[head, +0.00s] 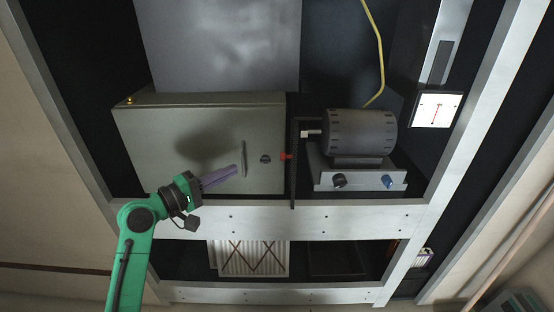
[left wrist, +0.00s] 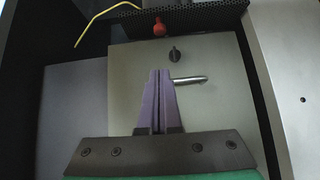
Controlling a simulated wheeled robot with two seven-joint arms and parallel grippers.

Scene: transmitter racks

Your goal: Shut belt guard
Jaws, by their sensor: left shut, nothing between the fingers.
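The belt guard (head: 294,180) is a dark panel seen nearly edge-on in the head view, between the grey-green cabinet and the motor. A red knob (head: 285,156) sits on its left side. In the left wrist view the guard (left wrist: 215,17) is a black perforated plate across the top, with the red knob (left wrist: 160,28) on it. The guard appears to stand out from the rack. My left gripper (head: 236,170), with purple fingers, is shut and empty in front of the cabinet door, left of the knob and apart from it. My right gripper is not in view.
The cabinet (head: 200,130) has a bar handle (head: 244,158) and a dark round latch (head: 265,158) near my left fingers. The motor (head: 360,132) stands right of the guard on a base with two knobs. A pale rack beam (head: 330,217) crosses below. A yellow cable (head: 380,50) hangs above.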

